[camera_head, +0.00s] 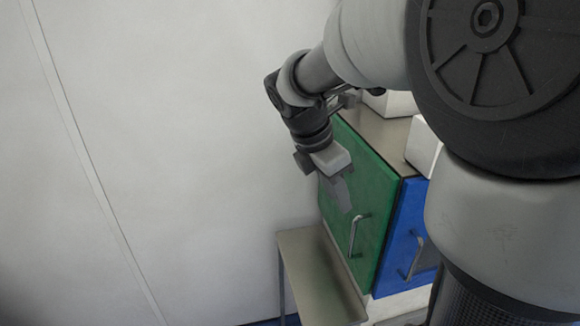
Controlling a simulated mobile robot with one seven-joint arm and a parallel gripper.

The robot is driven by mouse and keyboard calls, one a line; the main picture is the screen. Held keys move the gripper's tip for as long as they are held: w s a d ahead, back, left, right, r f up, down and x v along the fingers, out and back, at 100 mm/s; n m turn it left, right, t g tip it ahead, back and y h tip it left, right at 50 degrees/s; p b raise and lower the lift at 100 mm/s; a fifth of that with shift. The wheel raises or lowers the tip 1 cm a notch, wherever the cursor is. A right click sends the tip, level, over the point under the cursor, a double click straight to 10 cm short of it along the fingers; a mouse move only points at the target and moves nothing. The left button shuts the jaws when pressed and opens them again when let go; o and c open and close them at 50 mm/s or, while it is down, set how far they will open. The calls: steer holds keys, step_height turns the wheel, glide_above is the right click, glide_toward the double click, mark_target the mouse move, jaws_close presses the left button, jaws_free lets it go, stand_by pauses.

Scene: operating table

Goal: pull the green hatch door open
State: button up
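The green hatch door (374,208) is the left front of a cabinet and looks closed. Its silver bar handle (353,235) stands upright near the door's lower middle. My gripper (342,195) hangs in front of the upper left part of the green door, above and slightly left of the handle in the picture. Its fingers point downward and appear apart from the handle. I see no object in it. The fingers overlap from this angle, so I cannot tell whether they are open.
A blue door (411,236) with its own silver handle (416,259) is right of the green one. White boxes (422,146) stand on the cabinet top. A small metal table (318,272) stands in front, below the green door. A bare wall (170,130) fills the left.

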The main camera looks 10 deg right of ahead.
mark_target(352, 233)
steer(key=b+x, duration=0.1)
steer(key=x, duration=1.5)
steer(key=shift+f, duration=0.1)
jaws_close()
